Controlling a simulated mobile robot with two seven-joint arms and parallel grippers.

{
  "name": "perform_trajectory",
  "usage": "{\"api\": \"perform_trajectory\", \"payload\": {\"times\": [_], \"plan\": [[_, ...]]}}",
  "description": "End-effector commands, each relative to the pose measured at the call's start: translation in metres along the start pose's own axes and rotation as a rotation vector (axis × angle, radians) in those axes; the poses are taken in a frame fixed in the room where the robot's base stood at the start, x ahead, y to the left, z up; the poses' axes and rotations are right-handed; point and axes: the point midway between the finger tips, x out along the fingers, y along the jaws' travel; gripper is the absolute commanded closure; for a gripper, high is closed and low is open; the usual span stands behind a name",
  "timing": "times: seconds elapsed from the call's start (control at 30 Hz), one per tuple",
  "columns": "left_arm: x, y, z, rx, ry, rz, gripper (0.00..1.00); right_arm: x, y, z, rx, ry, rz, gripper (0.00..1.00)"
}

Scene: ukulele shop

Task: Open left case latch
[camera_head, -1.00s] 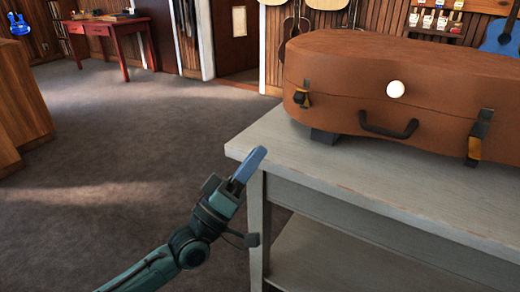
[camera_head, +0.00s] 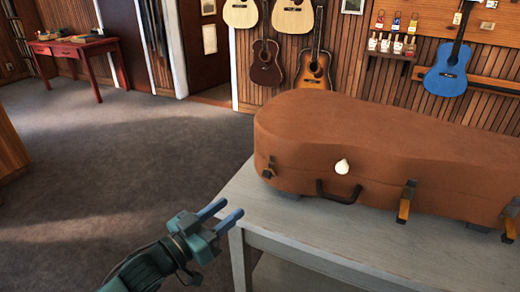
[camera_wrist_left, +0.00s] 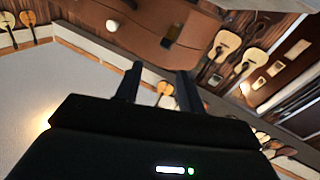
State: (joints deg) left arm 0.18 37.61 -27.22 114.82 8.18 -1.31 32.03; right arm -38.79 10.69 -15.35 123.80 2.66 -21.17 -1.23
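The brown instrument case (camera_head: 300,130) lies shut on the grey table (camera_head: 290,215). Its left latch (camera_head: 269,168), dark with some orange, sits on the front side near the left end. A black handle (camera_head: 338,198) and a white round knob (camera_head: 342,166) are to its right. My left gripper (camera_head: 222,214) is open and empty by the table's left corner, apart from the case and to the lower left of the latch. In the left wrist view, the two dark fingers (camera_wrist_left: 160,88) stand apart, with the case (camera_wrist_left: 150,25) beyond them. My right gripper is not in view.
Two more latches, a middle one (camera_head: 406,200) and a right one (camera_head: 512,215), are on the case front. Guitars (camera_head: 313,68) hang on the wall behind. A red desk (camera_head: 75,48) stands far left. The floor (camera_head: 130,150) left of the table is clear.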

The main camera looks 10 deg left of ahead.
Motion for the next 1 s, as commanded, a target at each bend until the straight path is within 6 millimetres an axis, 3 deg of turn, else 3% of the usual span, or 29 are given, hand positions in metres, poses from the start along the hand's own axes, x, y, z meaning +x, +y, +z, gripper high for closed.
{"api": "perform_trajectory", "payload": {"times": [0.03, 0.23, 0.37, 0.8, 1.0], "plan": [[-0.002, -0.001, -0.012, 0.029, -0.023, -0.014, 0.61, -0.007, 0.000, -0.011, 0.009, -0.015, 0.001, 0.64], [-0.003, -0.006, -0.011, 0.083, -0.059, -0.039, 0.61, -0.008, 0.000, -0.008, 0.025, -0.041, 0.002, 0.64], [0.010, -0.007, -0.009, 0.083, -0.057, -0.039, 0.61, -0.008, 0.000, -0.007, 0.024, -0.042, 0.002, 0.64], [0.098, -0.010, -0.005, 0.082, -0.056, -0.037, 0.61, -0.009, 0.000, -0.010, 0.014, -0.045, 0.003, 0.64], [0.120, -0.011, -0.003, 0.082, -0.058, -0.038, 0.61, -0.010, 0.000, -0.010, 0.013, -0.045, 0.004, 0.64]]}}
